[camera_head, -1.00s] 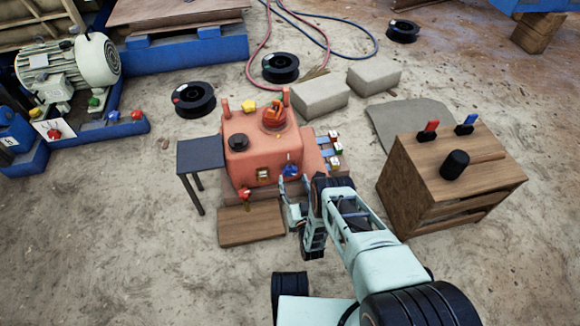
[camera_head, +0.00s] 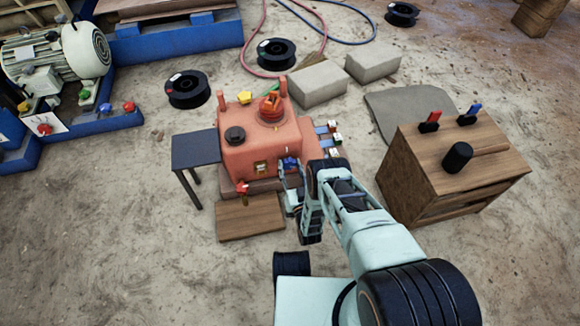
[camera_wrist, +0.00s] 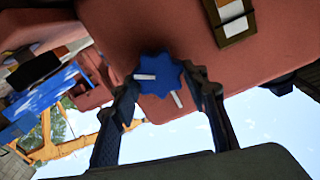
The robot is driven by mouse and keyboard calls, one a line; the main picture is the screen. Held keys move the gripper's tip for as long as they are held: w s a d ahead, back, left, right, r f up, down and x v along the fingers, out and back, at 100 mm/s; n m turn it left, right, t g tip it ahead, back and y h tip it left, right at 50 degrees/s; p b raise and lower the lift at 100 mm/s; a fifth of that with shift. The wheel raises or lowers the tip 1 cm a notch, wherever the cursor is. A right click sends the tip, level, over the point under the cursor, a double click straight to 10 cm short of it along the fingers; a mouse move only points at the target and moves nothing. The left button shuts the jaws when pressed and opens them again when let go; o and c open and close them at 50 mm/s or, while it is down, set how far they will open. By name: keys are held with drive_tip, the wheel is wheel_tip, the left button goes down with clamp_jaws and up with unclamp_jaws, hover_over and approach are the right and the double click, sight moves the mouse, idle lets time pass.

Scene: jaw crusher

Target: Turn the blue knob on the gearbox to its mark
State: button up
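The red gearbox (camera_head: 265,142) stands on the ground in the middle of the head view. Its blue knob (camera_wrist: 160,76) is lobed and sits on the gearbox face; it also shows small in the head view (camera_head: 288,163). One white line lies on the knob's left part, and a second white mark (camera_wrist: 177,99) lies at its lower right edge, so the two do not line up. My gripper (camera_wrist: 163,78) has one finger on each side of the knob, with its tips at the knob's edges. Whether the fingers press on it cannot be told.
A wooden crate (camera_head: 440,190) with red and blue switches stands to the right. A small dark table (camera_head: 194,150) is left of the gearbox, and a wooden board (camera_head: 250,216) lies in front. A sight window (camera_wrist: 232,17) is close above the knob in the wrist view.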

drive_tip(key=c, duration=0.4)
drive_tip(key=shift+o, duration=0.2)
drive_tip(key=n, duration=0.6)
drive_tip(key=shift+a, duration=0.25)
drive_tip(key=n, duration=0.4)
drive_tip(key=shift+a, duration=0.1)
drive_tip(key=n, duration=0.4)
drive_tip(key=shift+f, duration=0.1)
drive_tip(key=o, duration=1.2)
drive_tip(key=shift+c, duration=0.2)
